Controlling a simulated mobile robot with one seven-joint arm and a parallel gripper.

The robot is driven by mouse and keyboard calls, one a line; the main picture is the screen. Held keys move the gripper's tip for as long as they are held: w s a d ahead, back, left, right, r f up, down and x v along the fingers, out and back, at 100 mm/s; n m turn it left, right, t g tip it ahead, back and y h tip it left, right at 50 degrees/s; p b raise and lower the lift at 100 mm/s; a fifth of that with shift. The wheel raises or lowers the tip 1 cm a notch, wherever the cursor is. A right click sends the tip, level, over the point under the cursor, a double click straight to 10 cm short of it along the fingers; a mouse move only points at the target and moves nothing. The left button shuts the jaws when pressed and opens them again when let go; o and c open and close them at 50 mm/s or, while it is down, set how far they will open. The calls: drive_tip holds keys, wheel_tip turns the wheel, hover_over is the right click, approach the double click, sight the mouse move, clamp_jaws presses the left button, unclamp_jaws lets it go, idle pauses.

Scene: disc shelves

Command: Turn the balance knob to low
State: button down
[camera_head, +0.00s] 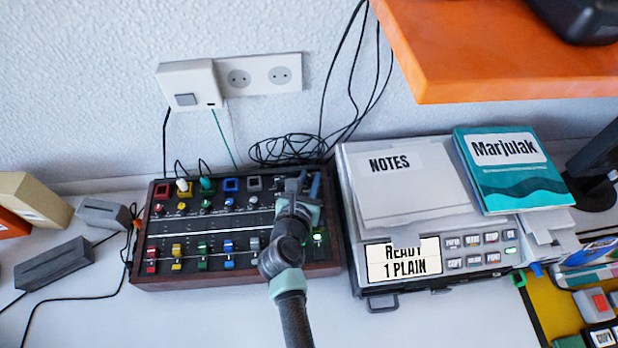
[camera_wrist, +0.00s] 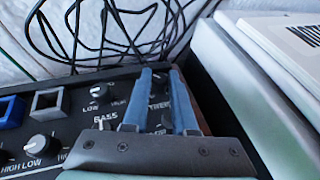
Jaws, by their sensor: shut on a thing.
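The dark mixer (camera_head: 190,282) with a wooden frame lies on the white table, left of centre in the head view. My gripper (camera_head: 309,182) reaches down over its right back corner. In the wrist view my gripper's blue fingers (camera_wrist: 161,74) point at the panel's right back edge and are shut on a small knob, which they mostly hide. A label between the fingers is partly covered, so I cannot read the knob's name or setting. A black knob (camera_wrist: 99,90) marked LOW stands just left of the fingers, above the word BASS.
A grey printer (camera_head: 450,215) with a notes sheet (camera_head: 405,185) and a teal book (camera_head: 515,180) stands close at the right. Black cables (camera_head: 290,149) lie coiled behind the mixer. An orange shelf (camera_head: 480,60) overhangs at the upper right.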

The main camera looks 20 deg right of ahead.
drive_tip(key=shift+r+p, duration=0.1)
drive_tip(key=shift+p, duration=0.25)
drive_tip(key=p, duration=0.1)
drive_tip(key=n+y+p, duration=0.1)
drive_tip(key=shift+s+d+r+t+p, duration=0.1)
drive_tip(key=shift+d+r+t+p, duration=0.05)
drive_tip(key=shift+r+t+p, duration=0.15)
drive_tip(key=n+y+p, duration=0.1)
drive_tip(key=p, duration=0.2)
drive_tip(key=n+t+y+p, duration=0.1)
drive_tip(key=p, duration=0.3)
drive_tip(key=shift+d+f+n+y, duration=0.1)
drive_tip(key=shift+d+n+y, duration=0.2)
drive_tip(key=shift+y, duration=0.1)
drive_tip(key=shift+f+n+y+p, duration=0.25)
drive_tip(key=shift+n+y+p, duration=0.3)
drive_tip(key=shift+p, duration=0.4)
drive_tip(key=shift+a+f+t, duration=0.1)
drive_tip(key=shift+t, duration=0.2)
drive_tip(key=c, duration=1)
unclamp_jaws()
drive_tip(key=shift+s, duration=0.1)
